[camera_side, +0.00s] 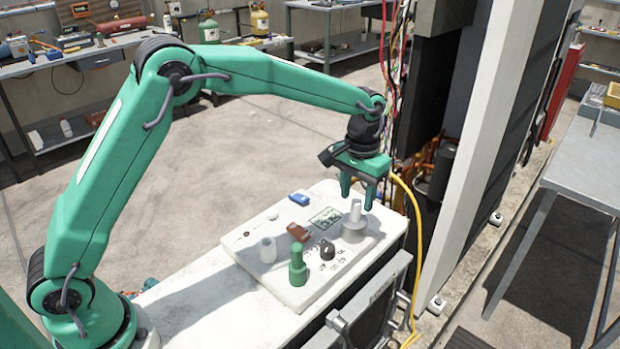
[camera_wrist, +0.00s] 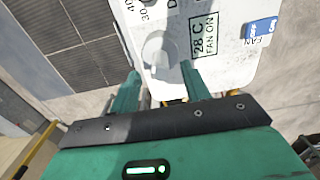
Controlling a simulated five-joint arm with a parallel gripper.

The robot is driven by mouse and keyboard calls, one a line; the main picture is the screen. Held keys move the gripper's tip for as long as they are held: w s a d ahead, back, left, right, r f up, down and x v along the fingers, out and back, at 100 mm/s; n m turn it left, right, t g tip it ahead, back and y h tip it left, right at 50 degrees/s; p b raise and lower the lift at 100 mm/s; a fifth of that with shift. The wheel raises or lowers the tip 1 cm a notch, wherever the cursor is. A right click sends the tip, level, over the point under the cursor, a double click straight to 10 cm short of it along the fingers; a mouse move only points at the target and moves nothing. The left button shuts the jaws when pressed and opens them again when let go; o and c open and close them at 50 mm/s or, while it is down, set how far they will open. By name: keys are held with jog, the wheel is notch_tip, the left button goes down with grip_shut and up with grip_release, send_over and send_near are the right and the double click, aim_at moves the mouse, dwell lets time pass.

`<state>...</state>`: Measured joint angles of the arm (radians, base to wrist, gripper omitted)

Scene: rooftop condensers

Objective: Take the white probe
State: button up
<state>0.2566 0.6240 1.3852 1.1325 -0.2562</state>
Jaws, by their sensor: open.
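Two pale upright pieces stand on the white control panel (camera_side: 262,285); I cannot tell for certain which one is the white probe. My gripper (camera_side: 357,203) is just above the grey-white piece, fingers pointing down and apart, empty. In the wrist view my gripper (camera_wrist: 160,72) has its fingertips on either side of that piece; contact cannot be told.
A green upright piece (camera_side: 298,267), a black knob (camera_side: 327,250) and a brown clip (camera_side: 298,232) stand close by on the panel. A blue block (camera_side: 299,198) lies at its far edge. A yellow hose (camera_side: 418,250) and tall cabinet are right of my gripper.

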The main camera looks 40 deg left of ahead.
aim_at(357, 200)
jog(key=shift+f, duration=1.7)
grip_shut()
